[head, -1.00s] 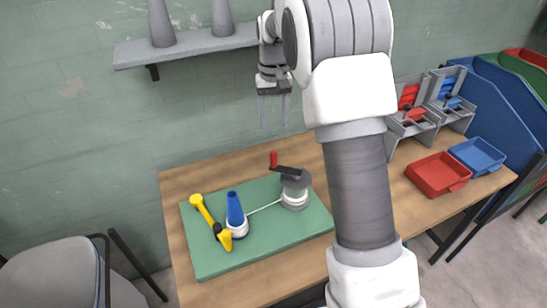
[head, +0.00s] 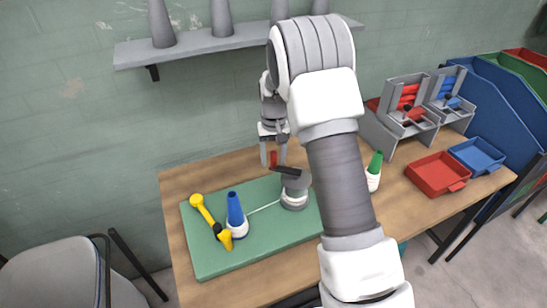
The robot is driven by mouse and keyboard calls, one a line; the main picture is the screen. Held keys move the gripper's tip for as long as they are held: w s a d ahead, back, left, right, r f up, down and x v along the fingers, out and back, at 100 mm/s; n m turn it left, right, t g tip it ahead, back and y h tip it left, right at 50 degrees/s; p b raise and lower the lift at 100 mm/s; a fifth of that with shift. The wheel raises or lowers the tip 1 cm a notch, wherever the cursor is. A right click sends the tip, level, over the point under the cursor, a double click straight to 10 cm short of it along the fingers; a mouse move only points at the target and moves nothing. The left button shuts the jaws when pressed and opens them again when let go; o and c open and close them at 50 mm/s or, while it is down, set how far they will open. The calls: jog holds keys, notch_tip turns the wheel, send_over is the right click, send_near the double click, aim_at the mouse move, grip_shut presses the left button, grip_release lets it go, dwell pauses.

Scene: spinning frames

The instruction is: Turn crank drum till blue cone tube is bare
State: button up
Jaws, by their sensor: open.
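The blue cone tube (head: 235,209) stands upright on the green mat (head: 215,263), with white thread wound around its lower part. A white strand (head: 264,208) runs from it to the grey crank drum (head: 295,194), which has white thread around its lower part. The crank has a dark arm (head: 286,171) and a red handle (head: 273,159) at its left end. My gripper (head: 273,164) is open, pointing down, with its fingers at the red handle, one on each side in the picture. I cannot tell whether they touch it.
A yellow tool (head: 203,210) with a black part lies left of the cone. A green cone with white thread (head: 374,172) stands right of the mat. Red (head: 436,174) and blue (head: 478,155) trays and grey racks (head: 408,118) stand at right. A shelf (head: 190,51) with grey cones is above.

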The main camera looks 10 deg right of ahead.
grip_shut()
dwell(1.4)
